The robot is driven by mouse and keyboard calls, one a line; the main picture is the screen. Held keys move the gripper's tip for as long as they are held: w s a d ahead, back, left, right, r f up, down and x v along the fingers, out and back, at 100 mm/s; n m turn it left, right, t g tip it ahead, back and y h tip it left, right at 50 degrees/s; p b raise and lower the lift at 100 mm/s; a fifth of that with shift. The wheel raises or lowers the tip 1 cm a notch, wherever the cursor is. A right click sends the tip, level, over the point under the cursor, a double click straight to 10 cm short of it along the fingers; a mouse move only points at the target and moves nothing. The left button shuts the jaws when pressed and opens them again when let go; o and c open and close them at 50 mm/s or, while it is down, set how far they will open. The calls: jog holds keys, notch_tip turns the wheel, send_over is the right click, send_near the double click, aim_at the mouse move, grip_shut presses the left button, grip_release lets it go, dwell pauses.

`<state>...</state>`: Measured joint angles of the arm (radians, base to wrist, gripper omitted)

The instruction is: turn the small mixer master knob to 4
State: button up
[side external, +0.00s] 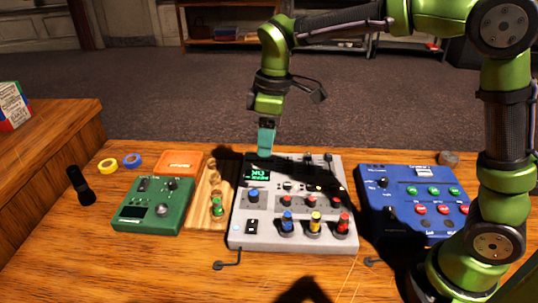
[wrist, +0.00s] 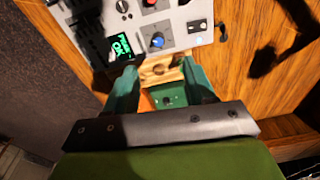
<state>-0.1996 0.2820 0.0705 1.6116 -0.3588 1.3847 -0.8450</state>
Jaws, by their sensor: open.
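A grey mixer (side external: 264,228) lies mid-desk, with a lit green screen (side external: 257,172), a row of small knobs, and larger blue (side external: 287,222), yellow (side external: 315,222) and red (side external: 343,223) knobs at the front. A blue mixer (side external: 411,184) with green and red knobs lies to its right. I cannot tell which one is the small mixer, or read any knob labels. My gripper (side external: 266,141) is above the grey mixer's back edge, near the screen. In the wrist view my gripper (wrist: 162,82) is open and empty, with the grey mixer (wrist: 190,14) beyond its fingers.
A green device (side external: 152,211) and a wooden strip with a green-topped peg (side external: 218,208) lie left of the grey mixer. An orange box (side external: 179,163), yellow (side external: 107,166) and blue (side external: 132,160) tape rolls and a black cylinder (side external: 80,186) are farther left.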

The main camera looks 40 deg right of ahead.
aim_at(253, 192)
jog(key=w+a+n+g, duration=0.15)
jog(key=w+n, duration=0.25)
jog(key=n, duration=0.4)
jog(key=shift+h, duration=0.3)
jog(key=f, duration=1)
jog(key=s+f, duration=0.1)
jog(key=f, duration=0.5)
jog(key=shift+a, duration=0.25)
grip_shut()
jog(key=shift+m, duration=0.5)
